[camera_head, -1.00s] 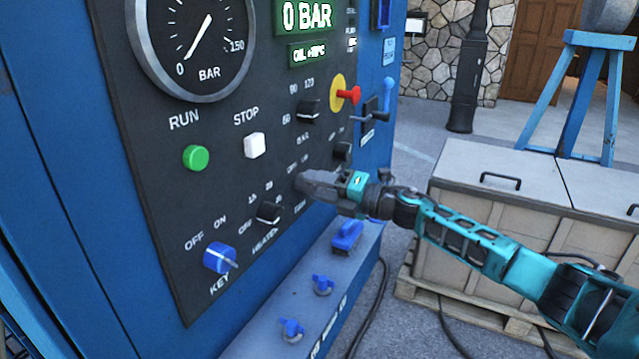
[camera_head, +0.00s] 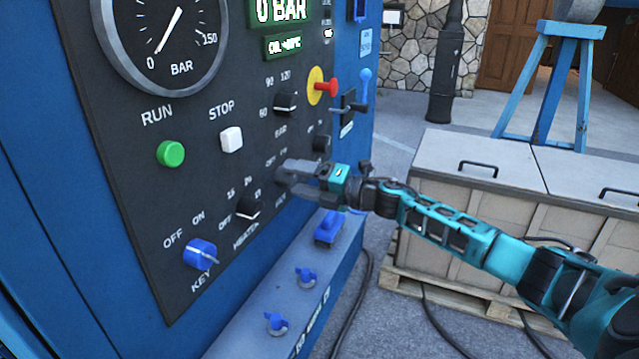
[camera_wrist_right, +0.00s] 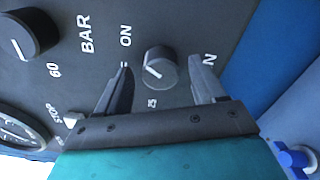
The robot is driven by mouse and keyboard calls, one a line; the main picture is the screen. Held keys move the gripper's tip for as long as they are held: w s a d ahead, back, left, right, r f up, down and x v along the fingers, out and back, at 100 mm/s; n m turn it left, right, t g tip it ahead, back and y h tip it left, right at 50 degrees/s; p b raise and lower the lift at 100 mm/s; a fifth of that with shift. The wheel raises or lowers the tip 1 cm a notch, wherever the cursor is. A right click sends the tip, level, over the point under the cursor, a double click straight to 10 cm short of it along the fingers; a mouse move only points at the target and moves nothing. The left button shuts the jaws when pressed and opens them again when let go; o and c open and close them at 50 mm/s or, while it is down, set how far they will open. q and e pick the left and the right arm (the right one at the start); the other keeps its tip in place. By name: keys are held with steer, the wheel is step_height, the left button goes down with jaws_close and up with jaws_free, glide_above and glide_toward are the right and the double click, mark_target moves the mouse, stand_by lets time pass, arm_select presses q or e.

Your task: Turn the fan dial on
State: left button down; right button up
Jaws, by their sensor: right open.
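The fan dial (camera_wrist_right: 160,68) is a black round knob with a white pointer line on the dark control panel (camera_head: 190,200). In the right wrist view it sits between the spread fingertips of my right gripper (camera_wrist_right: 162,80), with a gap on each side. In the head view my right gripper (camera_head: 292,178) is close to the panel and covers the fan dial there. It is open and holds nothing. An "ON" label shows beside the dial in the wrist view. My left gripper is not in view.
The heater dial (camera_head: 248,207) and blue key switch (camera_head: 200,254) lie lower left of my gripper. The bar dial (camera_head: 286,103) and a red knob (camera_head: 330,87) are above. A blue ledge with blue valves (camera_head: 306,277) juts out below. A wooden crate (camera_head: 470,230) stands at right.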

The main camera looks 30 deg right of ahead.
steer(key=b+v, duration=0.1)
steer(key=v, duration=1.1)
steer(key=shift+s, duration=0.3)
steer(key=shift+d, duration=0.1)
steer(key=shift+f, duration=0.1)
